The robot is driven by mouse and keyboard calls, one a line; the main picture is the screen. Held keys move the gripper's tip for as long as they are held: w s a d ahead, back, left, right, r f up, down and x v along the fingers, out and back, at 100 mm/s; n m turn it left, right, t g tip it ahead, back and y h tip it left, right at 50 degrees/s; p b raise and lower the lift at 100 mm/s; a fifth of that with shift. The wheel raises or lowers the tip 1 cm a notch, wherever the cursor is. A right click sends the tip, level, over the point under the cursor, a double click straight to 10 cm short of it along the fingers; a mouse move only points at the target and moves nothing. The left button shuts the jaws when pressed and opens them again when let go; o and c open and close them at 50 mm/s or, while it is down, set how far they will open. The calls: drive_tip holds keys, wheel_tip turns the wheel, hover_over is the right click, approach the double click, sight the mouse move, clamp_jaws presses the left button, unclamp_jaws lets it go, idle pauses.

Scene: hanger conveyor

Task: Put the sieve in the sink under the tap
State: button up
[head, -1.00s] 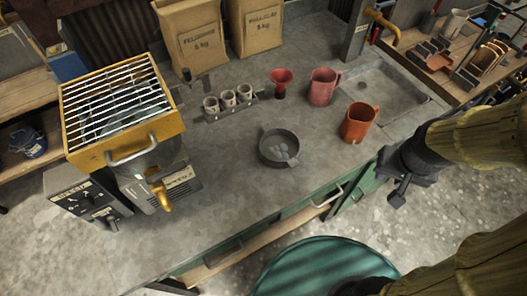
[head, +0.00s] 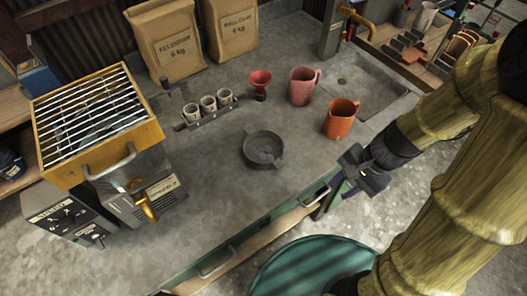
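A round, shallow dark grey dish with small lugs on its rim, which I take for the sieve (head: 263,150), sits on the grey worktop in the head view. The sink (head: 372,88) is a shallow recess at the worktop's right end, with a drain in its floor. The brass tap (head: 358,20) stands on a grey post behind it. My gripper (head: 352,172) is right of the sieve and apart from it, near the worktop's front edge. Its fingers are dark and small, so I cannot tell how far apart they are.
An orange jug (head: 341,118) and a pink jug (head: 302,86) stand between sieve and sink. A red funnel (head: 260,82) and a rack of cups (head: 208,110) are behind the sieve. Worktop around the sieve is clear.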

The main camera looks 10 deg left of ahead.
drive_tip(key=w+a+f+m+t+y+b, duration=0.1)
drive_tip(key=w+a+f+m+t+y, duration=0.1)
drive_tip(key=w+m, duration=0.4)
drive_tip(key=w+a+f+m+t+y+b, duration=0.1)
drive_tip(key=w+a+f+m+t+y, duration=0.2)
drive_tip(key=m, duration=0.7)
drive_tip(key=w+a+t+y, duration=0.1)
drive_tip(key=w+t+y, duration=0.1)
drive_tip(key=w+y, duration=0.1)
drive_tip(key=shift+w+a+f+y, duration=0.15)
drive_tip(key=shift+w+f+y, duration=0.15)
drive_tip(key=shift+w, duration=0.5)
drive_tip(key=p+x, duration=0.2)
drive_tip(key=x, duration=0.9)
drive_tip(key=shift+w+a+f+p, duration=0.1)
drive_tip(key=shift+a+f+p, duration=0.15)
drive_tip(key=shift+p, duration=0.05)
drive_tip(key=shift+w+a+f, duration=0.1)
drive_tip(key=shift+a+f, duration=0.05)
drive_tip(key=shift+a, duration=0.05)
